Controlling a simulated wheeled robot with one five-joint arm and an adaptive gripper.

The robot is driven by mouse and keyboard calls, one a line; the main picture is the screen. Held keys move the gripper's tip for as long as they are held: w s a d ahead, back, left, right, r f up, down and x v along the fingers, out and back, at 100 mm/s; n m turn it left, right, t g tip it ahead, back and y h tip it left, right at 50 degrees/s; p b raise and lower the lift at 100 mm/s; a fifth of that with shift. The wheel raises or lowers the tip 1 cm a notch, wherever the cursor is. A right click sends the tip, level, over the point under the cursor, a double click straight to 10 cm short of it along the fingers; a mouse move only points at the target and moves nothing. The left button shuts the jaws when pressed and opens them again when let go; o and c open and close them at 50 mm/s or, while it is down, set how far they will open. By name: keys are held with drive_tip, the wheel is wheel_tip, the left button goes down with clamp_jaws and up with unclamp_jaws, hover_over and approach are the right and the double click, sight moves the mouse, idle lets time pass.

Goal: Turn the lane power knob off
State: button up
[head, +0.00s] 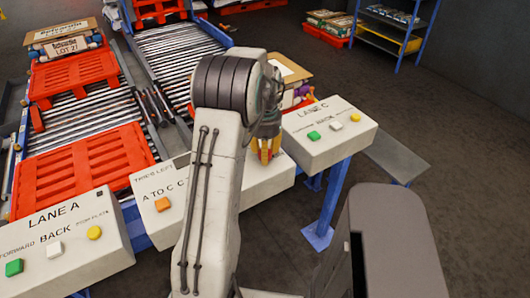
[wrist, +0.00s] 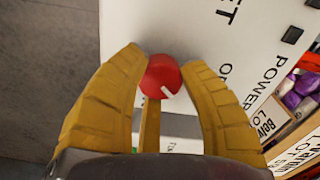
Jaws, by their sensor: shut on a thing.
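The red power knob (wrist: 163,77) sits on a white control box (wrist: 190,25) printed with "POWER" and a partly hidden word starting with "O". A short white mark shows on the knob's lower part in the wrist view. In the head view my gripper (head: 268,148) is over the right part of the middle control box (head: 262,178). The knob is hidden there behind my gripper and arm.
The Lane A box (head: 60,238) is at left and the Lane C box (head: 328,130) at right, both with coloured buttons. An orange button (head: 162,204) is on the middle box. Red pallets (head: 85,168) lie on roller lanes behind. Open floor lies at right.

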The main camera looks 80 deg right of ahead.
drive_tip(key=n, duration=0.4)
drive_tip(key=shift+a+f+n, duration=0.15)
drive_tip(key=shift+n, duration=2.05)
drive_tip(key=o, duration=1.2)
wheel_tip(320, 180, up, 12)
drive_tip(key=shift+r, duration=0.1)
